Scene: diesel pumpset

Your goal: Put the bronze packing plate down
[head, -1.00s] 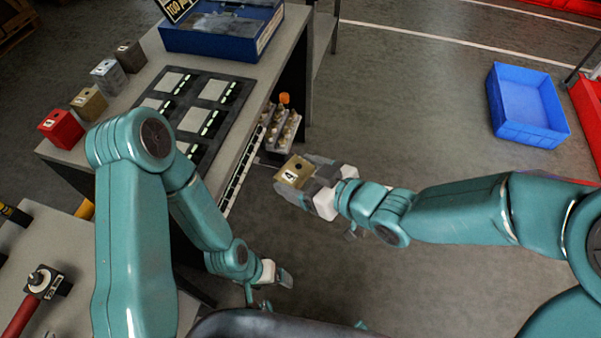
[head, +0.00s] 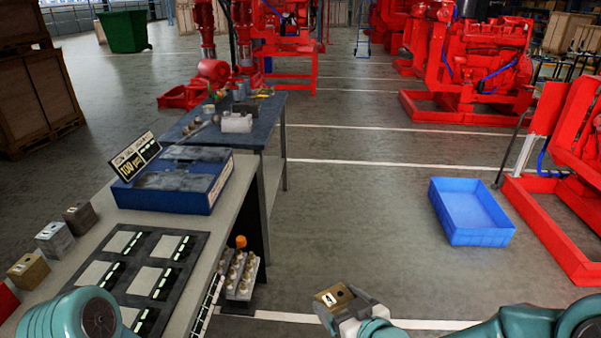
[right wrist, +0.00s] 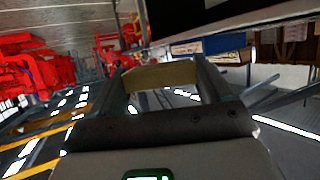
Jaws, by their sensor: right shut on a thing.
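The bronze packing plate (head: 333,298) is a small brownish-gold piece with a white label and a dark hole on top. My right gripper (head: 343,304) is shut on it and holds it up over the floor, right of the bench, at the bottom of the head view. In the right wrist view, the plate (right wrist: 160,76) spans between the two fingers of the gripper (right wrist: 162,82). My left gripper is out of view; only part of my left arm shows at lower left.
The bench (head: 217,240) carries a black board (head: 150,262) with light squares, a blue box (head: 172,192) and several labelled blocks (head: 53,238). A rack (head: 240,275) of small pieces hangs at its side. A blue crate (head: 470,238) is on the floor at right.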

